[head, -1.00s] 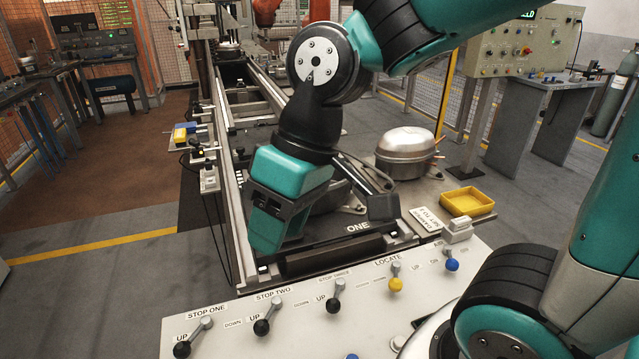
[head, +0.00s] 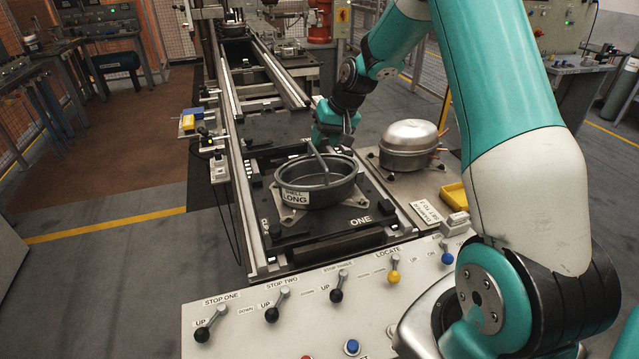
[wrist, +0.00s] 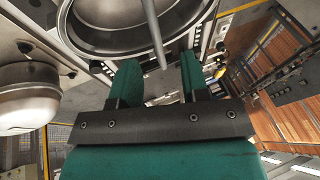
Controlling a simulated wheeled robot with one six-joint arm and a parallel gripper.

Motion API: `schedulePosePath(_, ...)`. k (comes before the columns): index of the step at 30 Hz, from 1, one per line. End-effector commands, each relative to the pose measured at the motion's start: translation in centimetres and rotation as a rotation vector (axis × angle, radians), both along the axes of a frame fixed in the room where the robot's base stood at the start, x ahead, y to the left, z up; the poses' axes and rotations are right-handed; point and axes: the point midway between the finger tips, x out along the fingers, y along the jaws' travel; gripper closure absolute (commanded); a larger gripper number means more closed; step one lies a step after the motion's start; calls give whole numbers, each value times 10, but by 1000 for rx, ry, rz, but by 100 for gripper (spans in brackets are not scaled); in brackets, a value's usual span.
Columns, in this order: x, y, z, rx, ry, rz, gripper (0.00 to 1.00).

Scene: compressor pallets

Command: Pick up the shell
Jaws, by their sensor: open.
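In the wrist view the shell (wrist: 110,38) is at the top, beyond the fingers. My gripper (head: 330,148) is at the far side of the shell in the head view, partly hidden behind the rim and bar.
A closed silver compressor (head: 409,145) stands right of the pallet and shows at left in the wrist view. A yellow tray (head: 455,195) is partly hidden by my arm. A lever panel (head: 300,310) lies in front. The conveyor rails (head: 240,190) flank the pallet.

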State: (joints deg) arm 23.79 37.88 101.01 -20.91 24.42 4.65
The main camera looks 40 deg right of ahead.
Motion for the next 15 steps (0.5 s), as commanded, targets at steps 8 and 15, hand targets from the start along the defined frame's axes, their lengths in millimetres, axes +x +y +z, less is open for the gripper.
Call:
schedulePosePath(8,11,7,-28,0,1,1,58)
schedulePosePath(15,20,9,-52,1,4,1,58)
